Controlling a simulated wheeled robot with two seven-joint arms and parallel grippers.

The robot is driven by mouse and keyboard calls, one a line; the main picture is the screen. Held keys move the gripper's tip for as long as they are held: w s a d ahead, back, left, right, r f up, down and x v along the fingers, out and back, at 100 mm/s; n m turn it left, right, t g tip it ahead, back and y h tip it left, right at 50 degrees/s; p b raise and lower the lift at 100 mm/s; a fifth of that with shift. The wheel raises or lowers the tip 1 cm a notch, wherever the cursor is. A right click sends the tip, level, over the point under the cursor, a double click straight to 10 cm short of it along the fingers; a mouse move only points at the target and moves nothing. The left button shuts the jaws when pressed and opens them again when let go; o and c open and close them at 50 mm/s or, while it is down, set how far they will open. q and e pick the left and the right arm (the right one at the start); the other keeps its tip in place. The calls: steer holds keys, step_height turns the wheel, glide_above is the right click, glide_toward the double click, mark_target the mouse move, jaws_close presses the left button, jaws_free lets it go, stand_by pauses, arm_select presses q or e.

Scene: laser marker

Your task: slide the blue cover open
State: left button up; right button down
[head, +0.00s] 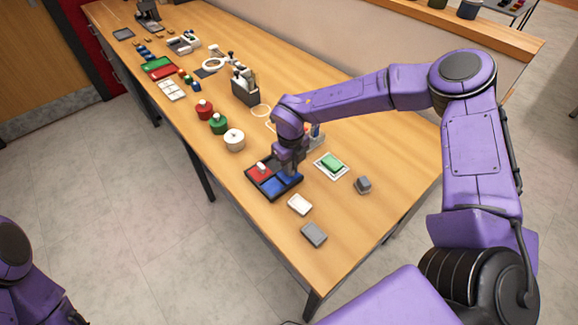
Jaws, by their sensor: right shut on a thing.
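A black-framed tray (263,190) lies on the table, with a red part on its left and a blue cover (285,183) on its right. The red part (258,172) has a small pale knob. My right gripper (290,172) points down over the blue cover and is shut on it. The fingertips and the exact place of the grip are hidden by the gripper and small in the picture. Part of my left arm shows at the lower left; its gripper is out of view.
A white block (299,204) and a grey block (314,234) lie in front of the tray. A green block on a white dish (331,165) and a grey cube (363,185) stand to the right. White (234,139), green (219,123) and red (204,109) pots stand to the left.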

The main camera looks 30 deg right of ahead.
steer(key=c, duration=1.3)
jaws_free()
steer(key=shift+w+d+r, duration=0.1)
steer(key=shift+w+d, duration=0.05)
steer(key=shift+o, duration=0.8)
steer(key=shift+d, duration=0.1)
step_height(320, 180, up, 10)
steer(key=b, duration=0.2)
steer(key=shift+r, duration=0.2)
steer(key=shift+f, duration=0.1)
